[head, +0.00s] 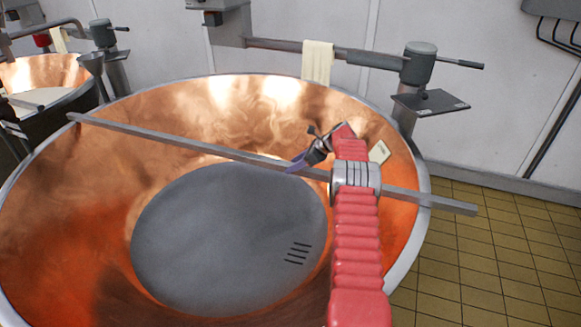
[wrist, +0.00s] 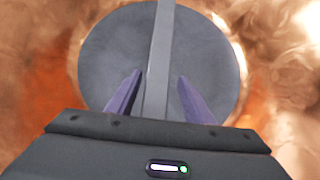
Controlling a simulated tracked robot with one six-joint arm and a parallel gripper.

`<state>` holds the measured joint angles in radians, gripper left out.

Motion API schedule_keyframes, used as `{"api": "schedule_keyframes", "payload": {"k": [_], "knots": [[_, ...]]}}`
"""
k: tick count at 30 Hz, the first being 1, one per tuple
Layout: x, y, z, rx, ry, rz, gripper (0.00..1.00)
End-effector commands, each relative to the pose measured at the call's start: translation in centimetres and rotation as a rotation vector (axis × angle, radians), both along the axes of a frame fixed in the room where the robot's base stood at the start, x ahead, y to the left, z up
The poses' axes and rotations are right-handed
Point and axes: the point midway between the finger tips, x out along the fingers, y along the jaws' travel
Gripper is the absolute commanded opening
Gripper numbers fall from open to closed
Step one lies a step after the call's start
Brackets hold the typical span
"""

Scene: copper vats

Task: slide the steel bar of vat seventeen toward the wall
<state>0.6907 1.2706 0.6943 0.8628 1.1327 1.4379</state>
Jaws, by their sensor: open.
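The steel bar (head: 190,143) lies across the rim of a large copper vat (head: 60,230), from the far left rim to past the right rim. It also shows in the wrist view (wrist: 161,45), running away from me up the picture. My gripper (head: 296,164) is over the vat at the bar, right of its middle. In the wrist view my gripper (wrist: 160,78) has its two purple fingers apart, one on each side of the bar, with gaps showing. A pale tag (head: 379,151) is on the vat's inner right wall; its number is too small to read.
The white wall (head: 280,20) is behind the vat. A horizontal arm with a pale cloth (head: 317,62) and a grey post (head: 418,65) with a small shelf (head: 430,103) stand along it. Another copper vat (head: 45,75) is at far left. Tiled floor (head: 490,250) is clear at right.

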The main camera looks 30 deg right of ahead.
Motion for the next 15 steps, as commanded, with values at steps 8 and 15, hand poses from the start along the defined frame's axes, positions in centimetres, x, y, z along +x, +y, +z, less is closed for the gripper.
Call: {"api": "schedule_keyframes", "payload": {"k": [8, 15], "knots": [[-2.4, -1.9, 3.1, -0.001, -0.001, -0.003, 0.47], [-4.8, -3.6, 6.0, -0.001, -0.001, -0.001, 0.47]]}}
